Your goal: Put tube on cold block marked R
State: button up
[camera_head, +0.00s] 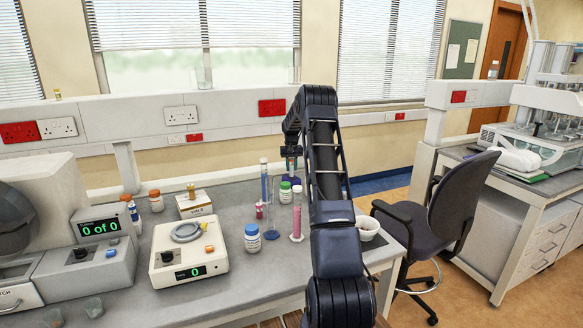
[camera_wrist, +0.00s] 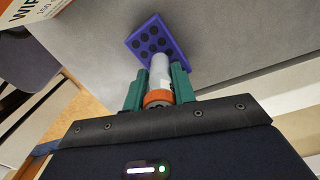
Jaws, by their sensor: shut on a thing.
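My gripper (camera_wrist: 161,78) has green fingers shut on a tube (camera_wrist: 160,68) with a pale, clear body and an orange cap. In the wrist view the tube's lower end points at a purple block (camera_wrist: 169,37) with several dark round holes. The tube's end overlaps the block's near edge; I cannot tell whether it is in a hole. No R can be read on the block. In the head view my gripper (camera_head: 292,161) is over the bench's far side, with the purple block (camera_head: 291,181) below it, partly hidden by my arm. The tube is too small to make out there.
A blue cylinder (camera_head: 264,182), a pink cylinder (camera_head: 297,212) and a green-capped bottle (camera_head: 285,193) stand close left of my arm. A white bowl (camera_head: 367,228) is at right. In the wrist view, a wipes box (camera_wrist: 62,12) is at top left.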

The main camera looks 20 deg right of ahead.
jog(key=o, duration=1)
jog(key=shift+f, duration=0.1)
notch_tip(320, 180, up, 12)
jog(key=shift+s+a+r, duration=0.1)
jog(key=shift+r, duration=0.2)
jog(key=s+a+r+t, duration=0.1)
jog(key=s+a+r, duration=0.45)
jog(key=s, duration=0.35)
jog(key=s+a+r+n, duration=0.1)
jog(key=s+a+r, duration=0.45)
jog(key=s, duration=0.35)
jog(key=s+a+r+t, duration=0.1)
jog(key=s+a+r, duration=0.3)
jog(key=s+r, duration=0.45)
jog(key=s+a+f+t, duration=0.1)
jog(key=s+a+f, duration=0.1)
jog(key=s, duration=0.9)
jog(key=s+a+f, duration=0.2)
jog(key=s+f, duration=0.3)
jog(key=s, duration=0.6)
jog(key=s+a+f+n+t, duration=0.1)
jog(key=s+a+f, duration=0.2)
jog(key=s, duration=0.9)
jog(key=shift+f+t, duration=0.2)
jog(key=shift+t, duration=0.1)
